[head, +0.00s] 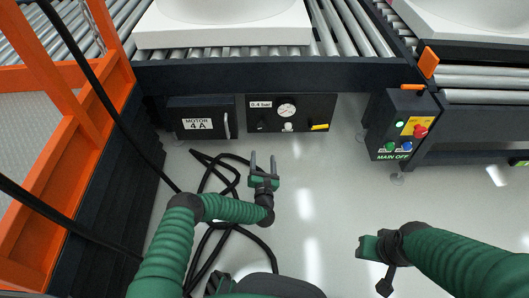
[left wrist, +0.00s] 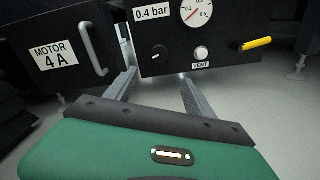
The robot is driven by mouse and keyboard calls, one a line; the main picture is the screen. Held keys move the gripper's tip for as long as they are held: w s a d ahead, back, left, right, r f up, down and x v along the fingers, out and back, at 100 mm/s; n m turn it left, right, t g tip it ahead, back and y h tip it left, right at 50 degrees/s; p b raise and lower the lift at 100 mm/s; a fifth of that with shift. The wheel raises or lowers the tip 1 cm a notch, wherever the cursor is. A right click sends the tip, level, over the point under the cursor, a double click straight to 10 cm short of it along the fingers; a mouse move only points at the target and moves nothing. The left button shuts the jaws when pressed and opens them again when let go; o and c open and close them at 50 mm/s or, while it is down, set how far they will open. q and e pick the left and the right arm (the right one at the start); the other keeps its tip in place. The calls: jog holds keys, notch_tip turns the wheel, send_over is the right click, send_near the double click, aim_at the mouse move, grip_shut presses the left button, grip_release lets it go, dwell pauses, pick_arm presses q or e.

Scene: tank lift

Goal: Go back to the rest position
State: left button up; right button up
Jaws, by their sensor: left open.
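My left gripper (head: 262,163) is open and empty above the floor, in front of the black panels under the conveyor. In the left wrist view its two grey fingers (left wrist: 157,88) stand apart with nothing between them. My right arm comes in from the right in the head view. Its end (head: 372,247) is over the floor at the lower right; its fingers cannot be made out. The gauge panel (head: 300,124), marked 0.4 bar, has a dial, a white VENT button and a yellow handle. Left of it is the MOTOR 4A box (head: 199,131) with a grey handle.
A control box (head: 405,125) marked MAIN OFF, with red, green and blue buttons, stands at the right. An orange frame (head: 60,160) is at the left. A black hose (head: 205,180) lies looped on the floor near my left arm. White tanks (head: 222,35) rest on the roller conveyor. Floor (head: 320,200) between my arms is clear.

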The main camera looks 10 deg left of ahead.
pick_arm(q)
jog(key=w+d+r+m+g+h+p, duration=0.1)
jog(key=w+d+r+m+h+p, duration=0.1)
jog(key=d+r+m+h+p, duration=0.65)
jog(key=s+d+r+m+g+p, duration=0.1)
jog(key=s+d+r+m+g, duration=0.15)
jog(key=r+m, duration=0.3)
jog(key=s+d+r+m+g, duration=0.2)
jog(key=s+r+m, duration=0.15)
jog(key=m, duration=0.25)
jog(key=s+a+r+m+g+y+p, duration=0.1)
jog(key=s+a+r+m+g+p, duration=0.35)
jog(key=s+r, duration=0.5)
jog(key=s+a+r+m+g+y+p, duration=0.2)
jog(key=s+a+r+m+p, duration=0.35)
jog(key=s, duration=0.65)
jog(key=s+a+r+m+g+y+p, duration=0.1)
jog(key=s+a+r+m+g+p, duration=0.25)
jog(key=s+a+r, duration=0.6)
jog(key=d+r+p, duration=0.3)
jog(key=r+p, duration=3.1)
jog(key=p, duration=0.1)
jog(key=shift+s+m+t+p, duration=0.2)
jog(key=shift+m+t+p, duration=0.15)
jog(key=shift+m, duration=0.1)
